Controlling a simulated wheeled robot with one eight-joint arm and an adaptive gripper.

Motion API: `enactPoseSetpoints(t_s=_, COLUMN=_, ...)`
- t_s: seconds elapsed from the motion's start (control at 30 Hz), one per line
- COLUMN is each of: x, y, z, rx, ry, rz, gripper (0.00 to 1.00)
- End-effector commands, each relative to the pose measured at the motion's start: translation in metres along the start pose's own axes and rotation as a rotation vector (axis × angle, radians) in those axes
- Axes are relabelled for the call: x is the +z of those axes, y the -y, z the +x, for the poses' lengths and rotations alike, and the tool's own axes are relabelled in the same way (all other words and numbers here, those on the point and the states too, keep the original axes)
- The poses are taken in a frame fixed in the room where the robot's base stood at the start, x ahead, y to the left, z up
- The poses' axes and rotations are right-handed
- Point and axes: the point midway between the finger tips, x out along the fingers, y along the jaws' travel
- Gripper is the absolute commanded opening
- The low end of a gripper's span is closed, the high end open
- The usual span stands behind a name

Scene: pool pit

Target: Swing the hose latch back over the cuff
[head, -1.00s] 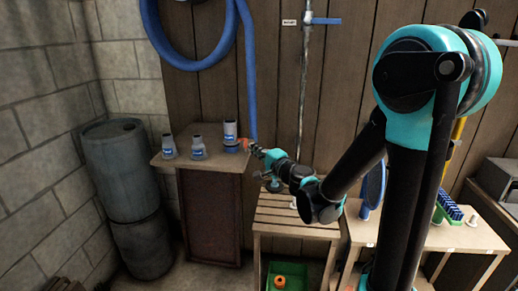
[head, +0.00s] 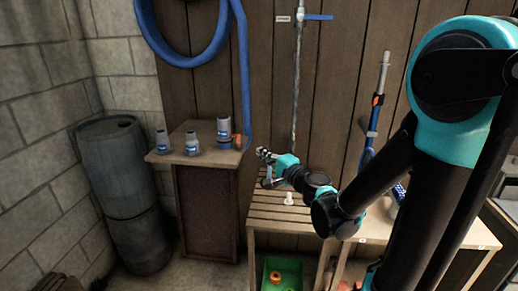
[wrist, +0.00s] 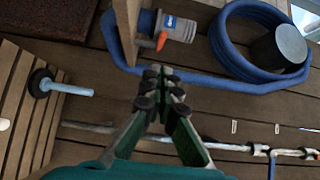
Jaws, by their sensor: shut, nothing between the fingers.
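The grey hose cuff (head: 224,128) with a blue label stands upright at the right edge of a cabinet top. An orange latch (head: 237,141) is at its lower right side. In the wrist view, the cuff (wrist: 180,27) is at the top and the latch (wrist: 161,41) sticks out from its side towards my gripper. My gripper (head: 264,154) is to the right of the latch and slightly lower, with a visible gap. In the wrist view, my gripper (wrist: 160,82) has its fingertips together with nothing between them, apart from the latch.
A blue hose (head: 246,85) hangs behind the cuff. A slatted bench (head: 270,215) below my gripper bears a white piece (head: 289,198). A drum (head: 116,170) stands left.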

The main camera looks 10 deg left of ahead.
Motion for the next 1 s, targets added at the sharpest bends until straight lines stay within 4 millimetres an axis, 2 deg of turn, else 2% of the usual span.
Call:
enactPoseSetpoints(t_s=0.1, x=0.006, y=0.000, z=-0.017, rx=0.000, ry=0.000, rz=0.000, gripper=0.00)
enactPoseSetpoints(t_s=0.3, x=0.011, y=0.000, z=-0.030, rx=0.000, ry=0.000, rz=0.000, gripper=0.00)
enactPoseSetpoints(t_s=0.77, x=0.011, y=-0.001, z=-0.034, rx=0.005, ry=0.004, rz=-0.014, gripper=0.00)
enactPoseSetpoints(t_s=0.87, x=0.013, y=-0.007, z=-0.040, rx=0.035, ry=0.025, rz=-0.086, gripper=0.00)
enactPoseSetpoints(t_s=1.0, x=0.016, y=-0.032, z=-0.058, rx=0.151, ry=0.094, rz=-0.290, gripper=0.00)
